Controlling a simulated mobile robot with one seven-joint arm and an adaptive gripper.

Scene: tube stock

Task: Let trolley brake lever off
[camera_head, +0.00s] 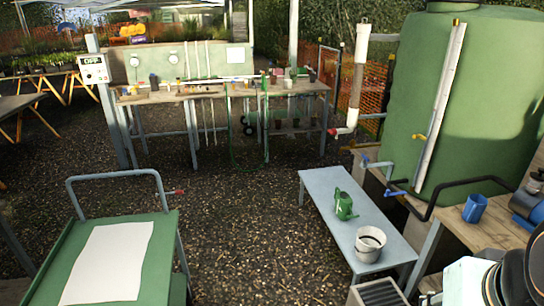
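The green trolley (155,248) stands at the lower left, with a sheet of white paper on its top. Its grey tube handle (115,175) rises at the far end. A short lever with a red tip (176,192) sticks out to the right from the handle's right upright and looks about level. It is small in the picture, so its exact setting cannot be told. My gripper is not in view. Dark and pale parts at the lower right corner look like my own arm, well away from the trolley.
A grey low table (335,210) holds a green watering can (344,205) and a white bucket (370,243). A large green tank (470,100) stands at the right, near a wooden bench with a blue mug (475,208). Open gravel (240,235) lies between trolley and low table.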

